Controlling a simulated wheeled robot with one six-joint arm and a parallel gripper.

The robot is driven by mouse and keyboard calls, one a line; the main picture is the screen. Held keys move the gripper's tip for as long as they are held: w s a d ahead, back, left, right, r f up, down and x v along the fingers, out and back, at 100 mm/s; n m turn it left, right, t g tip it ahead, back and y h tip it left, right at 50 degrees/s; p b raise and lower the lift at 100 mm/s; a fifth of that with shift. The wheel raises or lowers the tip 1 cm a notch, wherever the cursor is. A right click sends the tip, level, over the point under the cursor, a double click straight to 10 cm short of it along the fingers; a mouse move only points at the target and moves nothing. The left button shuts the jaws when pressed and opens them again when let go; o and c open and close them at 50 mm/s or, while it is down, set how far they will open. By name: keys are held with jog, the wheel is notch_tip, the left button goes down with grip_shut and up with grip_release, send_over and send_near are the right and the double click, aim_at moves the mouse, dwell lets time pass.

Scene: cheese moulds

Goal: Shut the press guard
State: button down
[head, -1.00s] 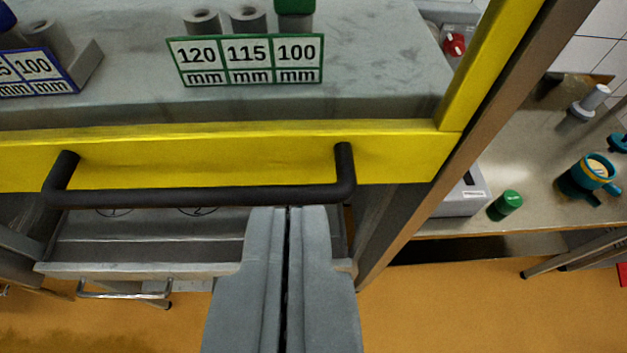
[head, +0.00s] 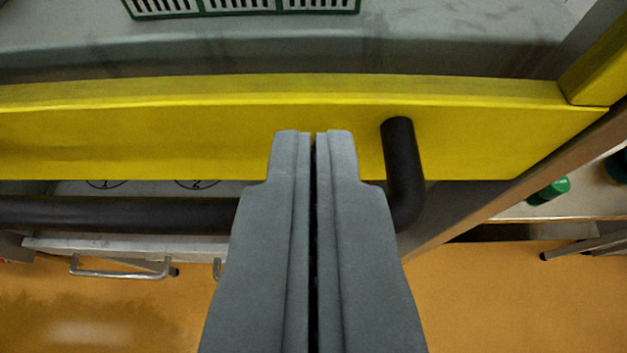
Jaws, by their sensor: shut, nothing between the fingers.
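The press guard's yellow lower bar (head: 180,140) runs across the view. Its yellow side post (head: 603,65) rises at the upper right. A black bar handle (head: 110,214) is fixed to the front of the yellow bar, with its right leg (head: 403,165) just right of my gripper. My gripper (head: 313,135) is shut and empty. Its tips overlap the yellow bar in the picture and its fingers cover part of the handle. I cannot tell whether the tips touch the bar.
Below are a drawer front with a metal handle (head: 120,272) and orange floor (head: 500,305). A side counter (head: 520,209) at right holds a green-capped object (head: 549,190).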

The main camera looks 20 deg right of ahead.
jog(key=shift+s+f, duration=0.15)
jog(key=shift+f, duration=0.45)
jog(key=shift+f, duration=0.1)
